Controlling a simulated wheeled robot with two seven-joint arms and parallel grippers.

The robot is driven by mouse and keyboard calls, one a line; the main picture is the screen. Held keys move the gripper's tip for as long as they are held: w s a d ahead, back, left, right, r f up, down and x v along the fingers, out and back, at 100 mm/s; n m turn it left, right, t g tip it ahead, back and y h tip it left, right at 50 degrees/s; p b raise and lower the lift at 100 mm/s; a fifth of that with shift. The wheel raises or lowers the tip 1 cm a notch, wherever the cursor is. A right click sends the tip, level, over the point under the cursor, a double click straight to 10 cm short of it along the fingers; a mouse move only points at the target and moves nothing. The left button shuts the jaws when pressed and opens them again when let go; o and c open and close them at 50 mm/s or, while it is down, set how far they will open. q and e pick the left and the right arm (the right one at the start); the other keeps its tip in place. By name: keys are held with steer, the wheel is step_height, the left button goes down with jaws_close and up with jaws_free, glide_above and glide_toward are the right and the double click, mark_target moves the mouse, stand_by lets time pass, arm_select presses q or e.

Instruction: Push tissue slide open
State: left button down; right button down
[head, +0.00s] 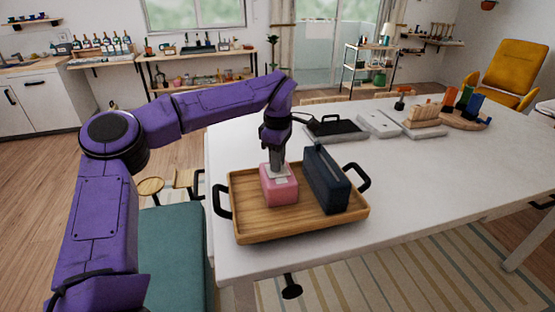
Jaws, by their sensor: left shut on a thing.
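A pink tissue box (281,192) stands upright in a wooden tray (255,233) near the table's front left corner. A pale slide piece (284,174) shows on its top. My left gripper (276,166) points down onto the top of the box, shut on the pale slide. The fingers hide part of the slide, so how far it stands open cannot be told. My right gripper is not in view.
A dark blue upright case (327,180) stands in the tray just right of the box. The tray has black handles. A black tray, pale blocks and a wooden rack (427,115) stand farther back. The table's right side (450,165) is clear.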

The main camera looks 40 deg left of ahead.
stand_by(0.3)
arm_select(q)
steer(key=c, duration=0.9)
jaws_free()
steer(key=shift+c, duration=0.2)
steer(key=shift+r, duration=0.1)
step_height(320, 180, up, 10)
steer(key=shift+r, duration=0.2)
